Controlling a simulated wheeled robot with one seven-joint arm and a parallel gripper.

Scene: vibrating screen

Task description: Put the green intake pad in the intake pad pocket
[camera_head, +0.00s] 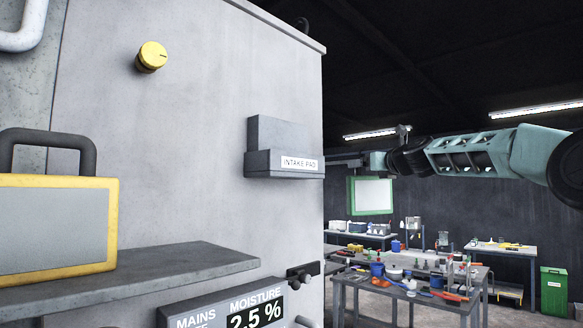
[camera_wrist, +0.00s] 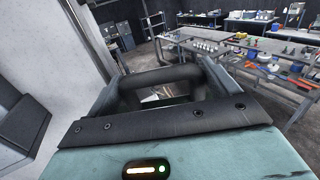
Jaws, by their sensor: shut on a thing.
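The green intake pad (camera_head: 371,195) is a pale panel in a green frame, hanging upright in the air in the head view. My gripper (camera_head: 368,161) is shut on it at its top. The intake pad pocket (camera_head: 284,172) is a grey holder labelled INTAKE PAD on the grey cabinet wall. The pad is apart from the pocket, to its right in the head view and a little lower. In the wrist view a dark arched bar (camera_wrist: 163,76) lies in front of my wrist; the pad's face cannot be made out there.
The grey cabinet (camera_head: 200,130) fills the left, with a yellow knob (camera_head: 152,56). A yellow-framed panel with a dark handle (camera_head: 58,225) stands on a shelf (camera_head: 160,265). Cluttered workbenches (camera_head: 400,290) and a green bin (camera_head: 554,291) stand behind. The air between pad and pocket looks clear.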

